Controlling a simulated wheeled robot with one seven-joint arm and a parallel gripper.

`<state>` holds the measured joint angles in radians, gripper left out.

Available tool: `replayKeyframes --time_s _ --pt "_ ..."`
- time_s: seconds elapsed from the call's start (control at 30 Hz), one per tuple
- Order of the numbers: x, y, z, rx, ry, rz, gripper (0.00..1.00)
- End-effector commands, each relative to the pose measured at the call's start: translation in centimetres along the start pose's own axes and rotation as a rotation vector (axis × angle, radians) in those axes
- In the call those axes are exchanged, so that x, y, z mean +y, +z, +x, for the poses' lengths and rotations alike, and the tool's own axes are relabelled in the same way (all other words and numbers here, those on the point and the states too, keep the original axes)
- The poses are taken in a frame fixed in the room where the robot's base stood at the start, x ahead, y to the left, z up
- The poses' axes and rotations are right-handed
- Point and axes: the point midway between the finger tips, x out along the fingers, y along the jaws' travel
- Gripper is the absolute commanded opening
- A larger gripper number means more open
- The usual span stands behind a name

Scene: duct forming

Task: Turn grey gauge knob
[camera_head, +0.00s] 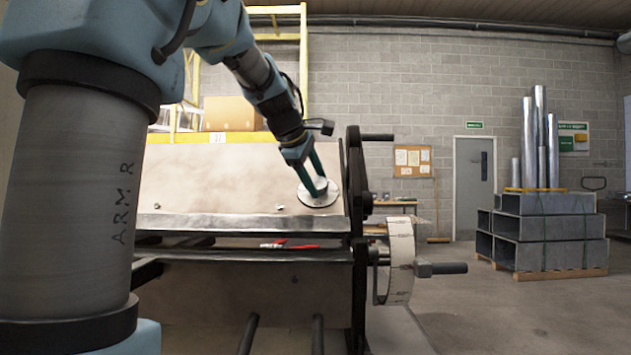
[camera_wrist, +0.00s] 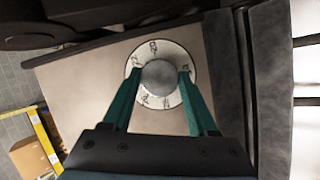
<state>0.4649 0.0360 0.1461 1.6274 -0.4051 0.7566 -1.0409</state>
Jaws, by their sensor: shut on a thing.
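The grey gauge knob (camera_wrist: 160,77) is a round grey cap in the middle of a white dial (camera_wrist: 190,60) with dark markings, seen in the wrist view. The dial (camera_head: 308,198) also shows in the head view, on the right part of a sloping beige panel (camera_head: 220,180). My gripper (camera_wrist: 159,80) has its two green fingers on either side of the knob and is shut on it. In the head view my gripper (camera_head: 319,188) reaches down to the dial from above, and its fingers hide most of the knob. The dial's exact reading is too small to tell.
A black side frame with a handle (camera_head: 377,137) stands just right of the dial. A white graduated wheel (camera_head: 400,262) and a lower handle (camera_head: 448,268) stick out at the machine's right. Red-handled pliers (camera_head: 290,246) lie below the panel. Open floor lies farther right.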

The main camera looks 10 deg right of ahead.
Motion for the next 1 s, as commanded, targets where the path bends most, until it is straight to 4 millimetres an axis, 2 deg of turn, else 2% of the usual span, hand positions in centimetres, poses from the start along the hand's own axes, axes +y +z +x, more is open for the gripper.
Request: replayKeyframes --time_s 0.23,0.27,0.5,0.83,1.0 --pt "0.0 -0.1 0.0 0.002 0.0 0.0 0.03" --pt "0.0 -0.1 0.0 0.002 0.0 0.0 0.6" --pt "0.0 -0.1 0.0 0.001 0.0 0.001 0.87" --pt "0.0 0.0 -0.3 0.0 0.0 0.001 0.89" --pt "0.0 -0.1 -2.5 0.002 0.003 0.002 0.89"
